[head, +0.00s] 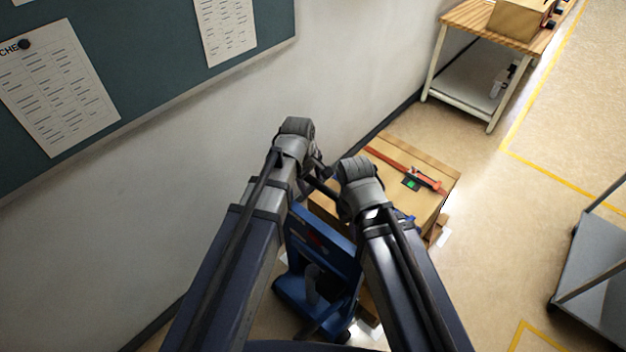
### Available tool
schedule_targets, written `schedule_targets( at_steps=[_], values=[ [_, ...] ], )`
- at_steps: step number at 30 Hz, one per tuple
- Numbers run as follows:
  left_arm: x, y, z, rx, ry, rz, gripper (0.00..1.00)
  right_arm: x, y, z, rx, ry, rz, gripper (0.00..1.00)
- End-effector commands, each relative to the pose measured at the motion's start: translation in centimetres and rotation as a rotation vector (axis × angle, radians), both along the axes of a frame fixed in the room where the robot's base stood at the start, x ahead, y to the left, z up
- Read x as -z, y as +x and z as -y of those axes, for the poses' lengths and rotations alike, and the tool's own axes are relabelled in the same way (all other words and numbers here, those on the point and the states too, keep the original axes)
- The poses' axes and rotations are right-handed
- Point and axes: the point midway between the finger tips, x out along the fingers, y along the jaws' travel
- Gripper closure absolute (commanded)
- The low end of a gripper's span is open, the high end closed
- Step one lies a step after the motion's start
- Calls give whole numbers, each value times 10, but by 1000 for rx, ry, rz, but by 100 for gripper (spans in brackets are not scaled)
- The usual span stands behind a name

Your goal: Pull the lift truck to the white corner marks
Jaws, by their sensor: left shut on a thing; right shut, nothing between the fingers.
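The blue lift truck (318,240) stands below my arms, partly hidden by them. A cardboard box (436,178) with a red strap sits on its far side. My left gripper (318,172) is shut on what looks like the truck's dark handle; the fingers are mostly hidden. My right gripper (335,192) is shut and empty close beside it, its fingers hard to make out. A white patch on the floor (444,237) shows right of the box and may be a corner mark. Other white bits show low between my arms; their shape is partly hidden.
A wall with a notice board (160,50) runs along the left. A wooden-topped table (478,22) with a box stands at the top right. A grey cart (595,275) is at the right edge. Floor with yellow lines (560,172) is clear between.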

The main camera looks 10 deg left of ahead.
Motion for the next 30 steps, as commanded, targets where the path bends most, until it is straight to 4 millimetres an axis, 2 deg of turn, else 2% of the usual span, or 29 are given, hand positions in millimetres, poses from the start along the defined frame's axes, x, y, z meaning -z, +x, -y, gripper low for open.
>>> schedule_targets(
  at_steps=[14,20,30],
  values=[
    [-7,0,0,0,-1,2,39,-7,0,0,1,0,0,100],
    [-26,-3,-2,-1,-1,2,39,-26,0,0,5,1,0,100],
    [-69,-11,-8,-2,-1,1,39,-69,0,0,8,1,-1,100]
  ],
)
